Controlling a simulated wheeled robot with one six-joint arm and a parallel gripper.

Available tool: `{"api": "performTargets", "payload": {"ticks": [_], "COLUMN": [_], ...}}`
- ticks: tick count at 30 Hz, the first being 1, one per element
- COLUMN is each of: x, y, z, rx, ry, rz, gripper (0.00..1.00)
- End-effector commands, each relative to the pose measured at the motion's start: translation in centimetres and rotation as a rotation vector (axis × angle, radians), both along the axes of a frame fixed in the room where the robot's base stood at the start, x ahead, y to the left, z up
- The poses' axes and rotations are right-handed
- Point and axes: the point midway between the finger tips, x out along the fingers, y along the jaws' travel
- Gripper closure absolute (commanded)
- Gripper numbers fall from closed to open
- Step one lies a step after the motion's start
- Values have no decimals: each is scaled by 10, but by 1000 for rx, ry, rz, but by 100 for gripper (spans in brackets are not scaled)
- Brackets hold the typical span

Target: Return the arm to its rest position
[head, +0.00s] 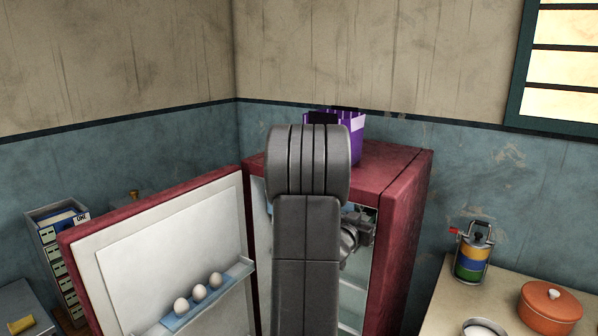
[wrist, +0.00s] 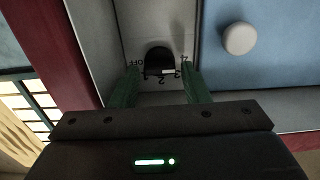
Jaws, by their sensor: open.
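My arm rises in the middle of the head view and reaches into the open red fridge (head: 398,215); its links hide much of the fridge's inside. My gripper (wrist: 162,76) shows in the wrist view with two dark green fingers apart. Nothing is held between them. A black dial knob (wrist: 159,60) sits just beyond the fingertips, on a pale panel marked OFF and with numbers. Whether the fingers touch the panel cannot be told. In the head view the fingers are hidden.
The open fridge door (head: 160,255) stands on the left, with several eggs on its shelf (head: 240,272). A purple container (head: 355,140) stands on the fridge. On the right, a counter (head: 445,290) holds a striped canister (head: 472,258) and an orange pot (head: 550,305).

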Motion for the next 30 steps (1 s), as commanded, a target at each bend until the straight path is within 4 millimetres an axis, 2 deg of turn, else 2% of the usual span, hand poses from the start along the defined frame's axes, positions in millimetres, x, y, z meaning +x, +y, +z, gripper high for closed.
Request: {"api": "performTargets", "payload": {"ticks": [3,30], "x": [17,15], "y": [-13,-10], "z": [0,-2], "rx": [11,745], "ry": [-9,-505], "rz": [-1,0], "gripper": [58,58]}}
